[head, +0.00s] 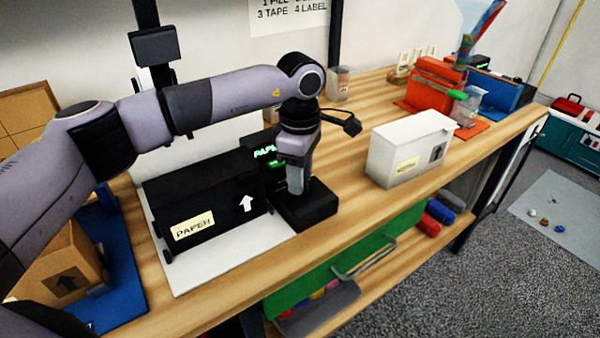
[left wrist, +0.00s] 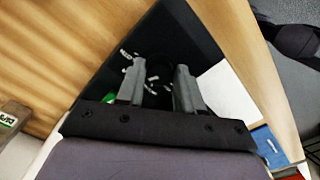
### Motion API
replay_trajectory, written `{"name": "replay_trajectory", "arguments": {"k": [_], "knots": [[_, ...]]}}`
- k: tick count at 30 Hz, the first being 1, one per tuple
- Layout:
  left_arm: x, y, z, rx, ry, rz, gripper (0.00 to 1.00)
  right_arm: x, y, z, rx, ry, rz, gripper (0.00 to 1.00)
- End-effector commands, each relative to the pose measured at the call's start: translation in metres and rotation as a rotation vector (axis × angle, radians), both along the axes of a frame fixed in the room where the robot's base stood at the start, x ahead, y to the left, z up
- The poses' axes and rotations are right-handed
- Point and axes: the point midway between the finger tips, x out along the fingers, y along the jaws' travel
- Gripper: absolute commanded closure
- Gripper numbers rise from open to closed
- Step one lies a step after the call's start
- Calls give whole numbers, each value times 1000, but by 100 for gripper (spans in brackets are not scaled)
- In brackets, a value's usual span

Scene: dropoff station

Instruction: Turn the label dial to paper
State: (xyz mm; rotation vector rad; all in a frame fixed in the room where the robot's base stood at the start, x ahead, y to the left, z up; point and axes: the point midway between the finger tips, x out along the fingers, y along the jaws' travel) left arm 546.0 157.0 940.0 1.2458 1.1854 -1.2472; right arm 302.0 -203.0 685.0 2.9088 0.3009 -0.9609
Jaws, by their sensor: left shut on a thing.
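The black label machine (head: 210,190) stands on a white board on the bench, with a "PAPER" tag and a white arrow on its front. A small display (head: 265,152) with green lit letters, partly hidden by my arm, appears to read "PAPER". A low black box (head: 310,208) is at the machine's right end. My left gripper (head: 294,190) points down over this box. In the left wrist view, my left gripper (left wrist: 158,88) has its fingers either side of the round black dial (left wrist: 158,68), shut on it. White marks surround the dial; its pointer cannot be made out. My right gripper is not in view.
A white box (head: 410,148) stands to the right, with clear bench between. A cardboard box (head: 65,265) sits on a blue mat (head: 125,270) at left. An orange bin (head: 435,85) and a blue bin (head: 500,90) stand farther back.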

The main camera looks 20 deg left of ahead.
Motion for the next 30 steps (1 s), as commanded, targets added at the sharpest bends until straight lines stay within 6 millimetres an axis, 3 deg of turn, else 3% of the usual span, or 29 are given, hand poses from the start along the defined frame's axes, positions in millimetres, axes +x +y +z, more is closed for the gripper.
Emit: {"name": "replay_trajectory", "arguments": {"k": [3, 4, 6, 17, 30], "knots": [[1, 1, 2, 1, -3, 2, 94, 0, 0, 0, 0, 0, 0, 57], [1, 1, 2, 1, -3, 1, 60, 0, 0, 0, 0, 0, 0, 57], [1, 1, 1, 1, -3, 1, 39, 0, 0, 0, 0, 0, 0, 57], [1, 0, 5, 0, -2, 0, 39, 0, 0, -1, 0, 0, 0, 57], [1, 0, 67, 0, -4, 1, 39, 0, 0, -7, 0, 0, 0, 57]]}}
